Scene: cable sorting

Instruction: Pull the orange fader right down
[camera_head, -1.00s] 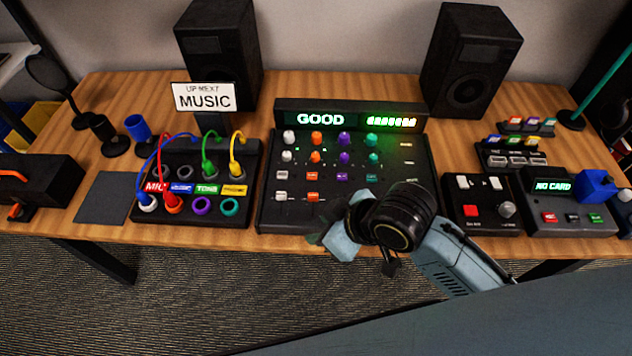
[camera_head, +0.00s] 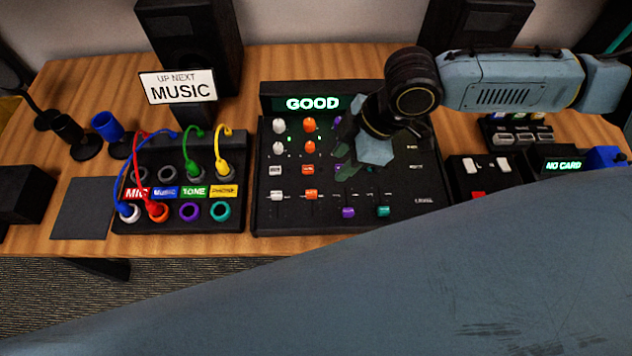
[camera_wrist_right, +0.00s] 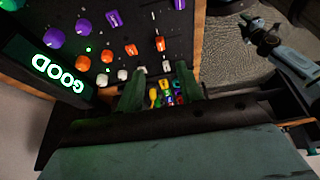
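The orange fader (camera_head: 309,194) is on the dark mixer (camera_head: 290,222), beside the white fader (camera_head: 277,196) and higher than the purple fader (camera_head: 348,212) and teal fader (camera_head: 383,211). The orange fader also shows in the right wrist view (camera_wrist_right: 160,44). My right gripper (camera_head: 360,155) is above the upper middle of the mixer, right of the orange column, hiding some purple and teal controls. Its fingers (camera_wrist_right: 160,88) are apart with nothing held. Part of my left arm shows in the right wrist view; its gripper (camera_wrist_right: 249,24) is too small to read.
The mixer's display (camera_head: 313,103) reads GOOD. A patch bay with cables (camera_head: 180,220) stands left of the mixer, with a MUSIC sign (camera_head: 180,87) behind. A small black panel (camera_head: 480,178) is to the right. My large grey link covers the lower foreground.

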